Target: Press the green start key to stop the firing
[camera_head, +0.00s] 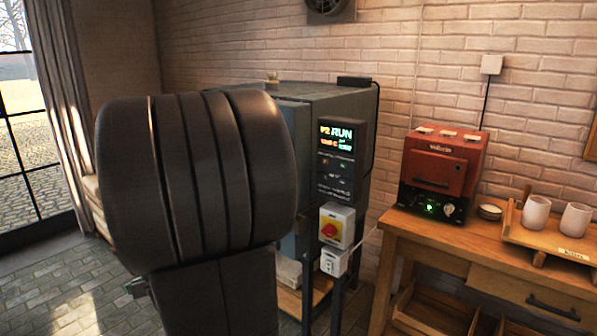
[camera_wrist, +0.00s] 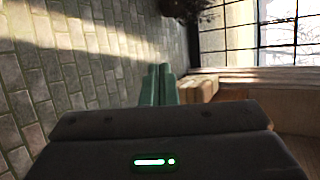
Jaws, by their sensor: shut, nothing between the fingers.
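The large grey kiln (camera_head: 290,94) stands against the brick wall, partly hidden by my dark arm. Its black control panel (camera_head: 338,172) faces right of the arm. The panel's lit display (camera_head: 341,137) reads "P2 RUN" above smaller orange and green text. Small keys show below the display, too small to tell which is the green start key. My gripper shows in the wrist view with its teal fingers (camera_wrist: 158,85) shut together and empty, over the floor. It is far from the panel, mostly hidden behind my arm in the head view.
A white box with a red knob (camera_head: 329,230) on a yellow plate is below the panel, with a white socket (camera_head: 335,262) under it. A red small kiln (camera_head: 437,165) and a tray with two cups (camera_head: 536,213) stand on the wooden table (camera_head: 400,235). A window is at left.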

